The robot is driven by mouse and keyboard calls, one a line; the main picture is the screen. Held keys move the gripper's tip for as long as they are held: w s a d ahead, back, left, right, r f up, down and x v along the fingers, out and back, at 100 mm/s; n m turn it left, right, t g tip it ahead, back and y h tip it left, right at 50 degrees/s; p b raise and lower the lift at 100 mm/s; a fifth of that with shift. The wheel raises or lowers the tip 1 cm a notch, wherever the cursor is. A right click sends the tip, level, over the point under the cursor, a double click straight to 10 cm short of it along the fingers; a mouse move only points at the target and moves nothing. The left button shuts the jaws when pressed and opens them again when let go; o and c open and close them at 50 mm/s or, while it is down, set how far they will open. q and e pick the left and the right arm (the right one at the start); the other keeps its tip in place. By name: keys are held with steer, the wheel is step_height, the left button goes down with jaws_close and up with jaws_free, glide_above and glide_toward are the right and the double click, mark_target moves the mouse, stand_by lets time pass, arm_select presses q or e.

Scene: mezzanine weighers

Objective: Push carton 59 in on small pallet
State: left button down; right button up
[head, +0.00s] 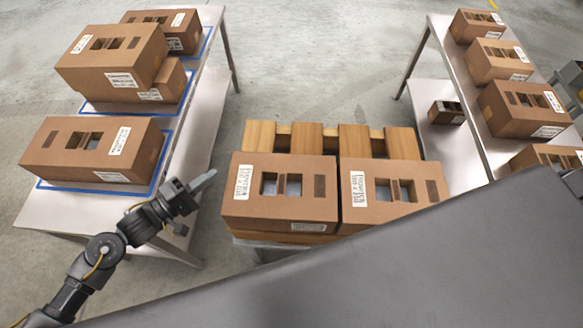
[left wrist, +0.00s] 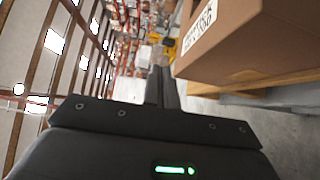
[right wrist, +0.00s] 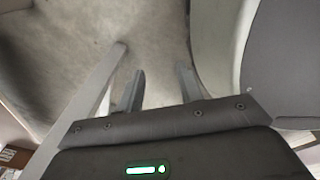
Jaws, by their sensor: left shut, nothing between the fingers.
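The small wooden pallet (head: 304,138) stands low in the middle of the head view. Two brown cartons lie side by side on its near part, a left carton (head: 245,212) and a right carton (head: 400,207). I cannot read which one is carton 59. The left carton reaches a little farther left than the pallet's slats. My left gripper (head: 205,181) is shut and empty, just left of the left carton with a gap between. In the left wrist view a carton (left wrist: 235,45) fills the upper right, above the wooden pallet. My right gripper (right wrist: 160,82) is open and empty over grey floor.
A left table (head: 70,212) carries several cartons on blue-outlined spots. A right table (head: 445,50) carries several more, with a small carton (head: 446,112) on its lower shelf. The pallet's far slats are bare. A dark grey surface covers the lower right of the head view.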

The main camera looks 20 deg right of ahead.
arm_select(q)
step_height(320, 180, up, 5)
steer(key=s+d, duration=0.4)
steer(key=d, duration=0.5)
steer(key=s+d+b, duration=0.1)
steer(key=s+d, duration=0.2)
steer(key=d, duration=0.7)
steer(key=shift+s+d, duration=0.25)
steer(key=shift+s, duration=0.1)
steer(key=shift+s, duration=0.1)
